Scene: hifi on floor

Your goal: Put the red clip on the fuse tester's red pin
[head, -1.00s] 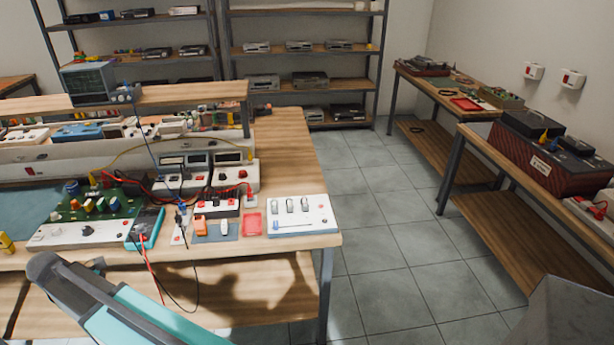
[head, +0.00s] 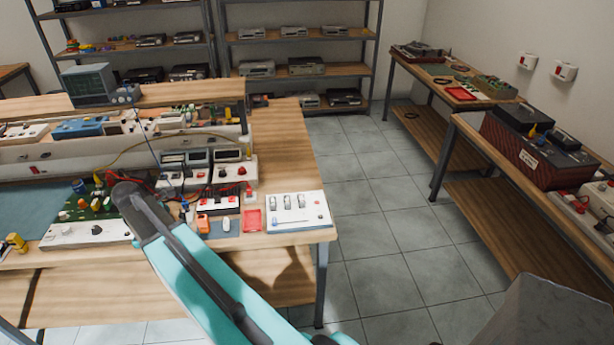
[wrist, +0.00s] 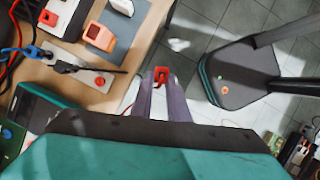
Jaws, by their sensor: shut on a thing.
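In the wrist view my gripper (wrist: 160,96) is shut on a small red clip (wrist: 161,75), held at the fingertips over the floor just beyond the bench edge. A pale strip (wrist: 118,81) on the bench, left of the clip, carries a red pin (wrist: 99,82) near its front end. A black clip (wrist: 66,67) and a blue clip (wrist: 32,50) lie on that strip. I cannot tell for certain that this strip is the fuse tester. The clip and pin are apart. In the head view my arm hides the gripper and clip.
An orange device (wrist: 98,36) stands on a grey-blue mat (wrist: 122,40), beside a white box with red parts (wrist: 62,15). A teal-cased meter (wrist: 45,112) is left of the gripper. A red tray (head: 252,220) and a white panel (head: 297,224) sit near the bench's right edge.

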